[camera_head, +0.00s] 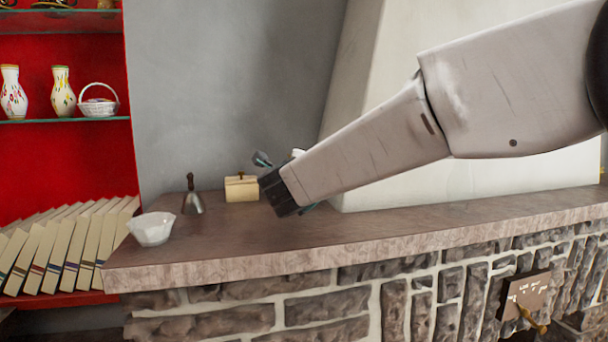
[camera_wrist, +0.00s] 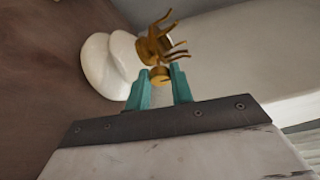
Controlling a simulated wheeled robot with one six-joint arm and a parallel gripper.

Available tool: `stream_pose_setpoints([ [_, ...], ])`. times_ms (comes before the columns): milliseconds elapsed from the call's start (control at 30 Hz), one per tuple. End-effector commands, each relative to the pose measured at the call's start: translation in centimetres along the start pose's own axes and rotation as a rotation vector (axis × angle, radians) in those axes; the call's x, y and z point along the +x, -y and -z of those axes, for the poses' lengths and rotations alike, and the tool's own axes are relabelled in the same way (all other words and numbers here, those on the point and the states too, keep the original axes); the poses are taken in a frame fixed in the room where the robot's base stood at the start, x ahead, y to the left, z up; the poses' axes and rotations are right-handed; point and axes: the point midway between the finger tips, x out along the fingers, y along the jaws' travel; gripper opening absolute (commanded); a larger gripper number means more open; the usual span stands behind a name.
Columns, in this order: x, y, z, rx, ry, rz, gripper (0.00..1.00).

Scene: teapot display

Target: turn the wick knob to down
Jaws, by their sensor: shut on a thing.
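A brass burner with curved prongs (camera_wrist: 160,42) shows in the wrist view, beside a rounded white body (camera_wrist: 108,62) that looks like the lamp. A small round brass knob (camera_wrist: 159,76) sits just below the prongs. My gripper (camera_wrist: 160,84) has its teal fingers on either side of this knob and is shut on it. Which way the knob is turned, I cannot tell. In the head view my gripper (camera_head: 284,192) is over the mantel shelf and hides most of the lamp; only a small white part (camera_head: 298,153) shows above my arm.
The stone mantel (camera_head: 235,225) holds a white bowl (camera_head: 152,229), a hand bell (camera_head: 193,198) and a cream box (camera_head: 241,188), all left of my gripper. A red bookcase (camera_head: 100,165) stands further left. A white sloping chimney breast (camera_head: 390,185) rises behind my arm.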

Motion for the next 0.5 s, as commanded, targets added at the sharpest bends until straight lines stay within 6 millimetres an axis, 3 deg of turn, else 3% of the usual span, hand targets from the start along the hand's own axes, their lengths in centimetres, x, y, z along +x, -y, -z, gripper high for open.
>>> stream_pose_setpoints([
  [200,0.0,-0.25,0.01,-0.251,0.0,0.103,0.0],
  [500,-0.01,-0.23,-0.02,-0.28,0.0,0.115,0.0],
])
